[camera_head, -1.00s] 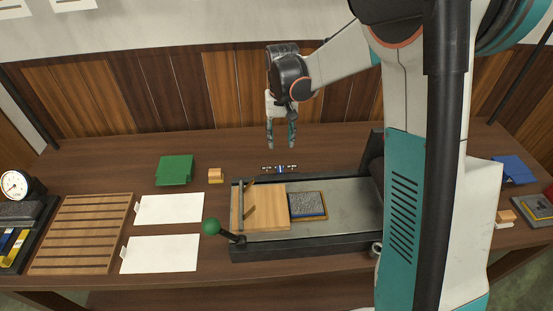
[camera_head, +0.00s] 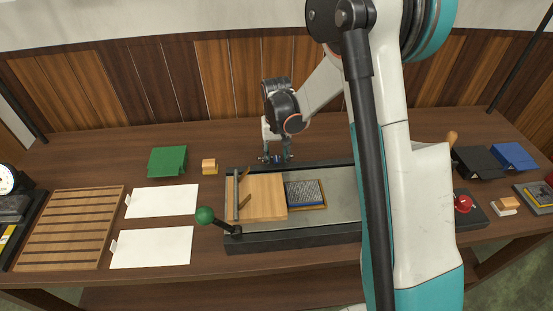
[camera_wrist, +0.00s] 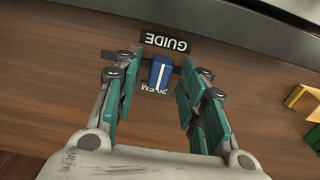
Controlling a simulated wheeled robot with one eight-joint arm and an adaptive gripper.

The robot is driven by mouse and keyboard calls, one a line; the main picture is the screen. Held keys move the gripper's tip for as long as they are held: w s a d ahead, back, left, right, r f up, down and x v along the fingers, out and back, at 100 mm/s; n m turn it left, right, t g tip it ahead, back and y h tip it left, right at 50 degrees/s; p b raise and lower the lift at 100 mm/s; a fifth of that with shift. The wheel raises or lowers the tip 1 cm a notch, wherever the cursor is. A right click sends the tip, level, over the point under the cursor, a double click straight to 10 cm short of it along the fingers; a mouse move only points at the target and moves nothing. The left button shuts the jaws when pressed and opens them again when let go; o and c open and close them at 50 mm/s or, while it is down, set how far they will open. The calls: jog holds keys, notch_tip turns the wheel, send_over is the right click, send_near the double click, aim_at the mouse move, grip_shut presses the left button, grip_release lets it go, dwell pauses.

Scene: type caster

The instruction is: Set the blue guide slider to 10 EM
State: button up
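The blue guide slider (camera_wrist: 160,72) with a white centre line sits on a short dark track in the wrist view. An upside-down GUIDE label (camera_wrist: 165,43) is above it there. Just below the slider is an upside-down scale marking that seems to read 20 EM (camera_wrist: 154,91), partly covered. No 10 EM marking is visible. My gripper (camera_wrist: 162,80) is open, one teal-padded finger on each side of the slider, with gaps on both sides. In the head view my gripper (camera_head: 276,158) is low at the machine's back edge, mostly hiding the slider.
The casting bench (camera_head: 300,240) lies just in front of my gripper, with a wooden block (camera_head: 262,196) and a green-knobbed lever (camera_head: 205,215). A green piece (camera_head: 168,161) and a small wooden block (camera_head: 209,166) are left on the table. A yellow bracket (camera_wrist: 300,97) is at the wrist view's right.

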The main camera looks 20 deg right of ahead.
jog(key=shift+f, duration=0.15)
grip_shut()
jog(key=a, duration=0.3)
jog(key=w+a, duration=0.1)
jog(key=a, duration=0.1)
grip_release()
notch_tip(320, 180, up, 12)
dwell(0.8)
dwell(0.3)
